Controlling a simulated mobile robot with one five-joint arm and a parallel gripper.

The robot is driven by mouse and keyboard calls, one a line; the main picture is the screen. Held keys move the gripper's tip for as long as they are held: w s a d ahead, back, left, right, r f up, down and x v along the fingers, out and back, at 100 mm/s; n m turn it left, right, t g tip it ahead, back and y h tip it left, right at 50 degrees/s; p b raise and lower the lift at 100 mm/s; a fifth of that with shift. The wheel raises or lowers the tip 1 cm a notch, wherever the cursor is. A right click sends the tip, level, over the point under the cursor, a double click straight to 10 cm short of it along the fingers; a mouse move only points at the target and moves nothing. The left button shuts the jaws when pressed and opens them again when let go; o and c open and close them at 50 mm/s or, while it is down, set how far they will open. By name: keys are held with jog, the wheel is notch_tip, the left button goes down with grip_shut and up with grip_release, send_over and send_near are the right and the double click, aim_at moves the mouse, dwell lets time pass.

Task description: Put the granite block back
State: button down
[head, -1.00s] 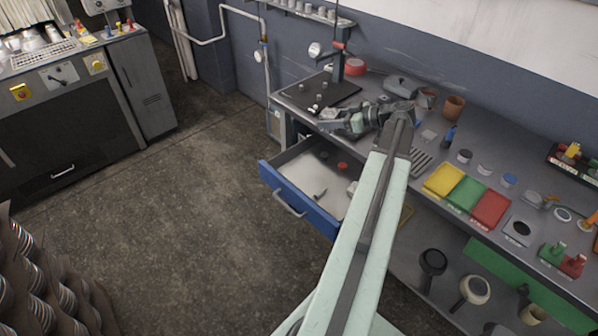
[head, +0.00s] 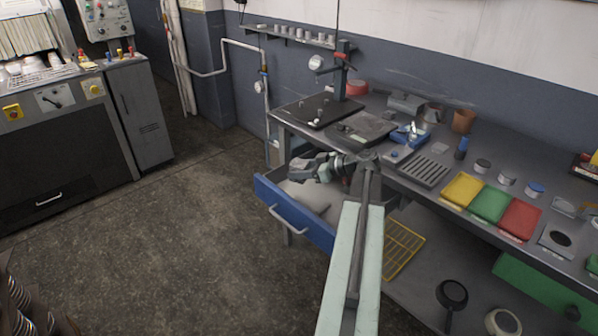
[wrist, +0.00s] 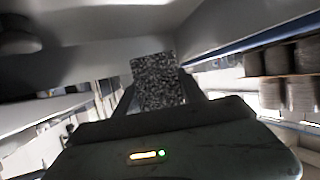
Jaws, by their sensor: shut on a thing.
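The granite block (wrist: 157,82) is a speckled black-and-grey piece. It shows in the wrist view between the two fingers of my gripper (wrist: 160,92), which is shut on it. In the head view my gripper (head: 302,168) is above the open blue drawer (head: 292,220) under the bench, close to the bench's front edge. I cannot clearly make out the block in the head view. The gripper and arm hide part of the drawer's inside.
The bench carries a black stand base (head: 318,109), a dark grey plate (head: 362,127), a slotted grey block (head: 424,170) and yellow (head: 462,190), green (head: 490,202) and red (head: 520,218) trays. A yellow wire rack (head: 403,250) is below. The floor left of the drawer is clear.

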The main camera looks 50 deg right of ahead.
jog(key=b, duration=0.5)
send_over(299, 194)
jog(key=shift+d+f, duration=0.15)
jog(key=shift+f, duration=2.55)
jog(key=shift+f+b, duration=0.45)
jog(key=shift+f, duration=0.15)
jog(key=c, duration=0.6)
grip_release()
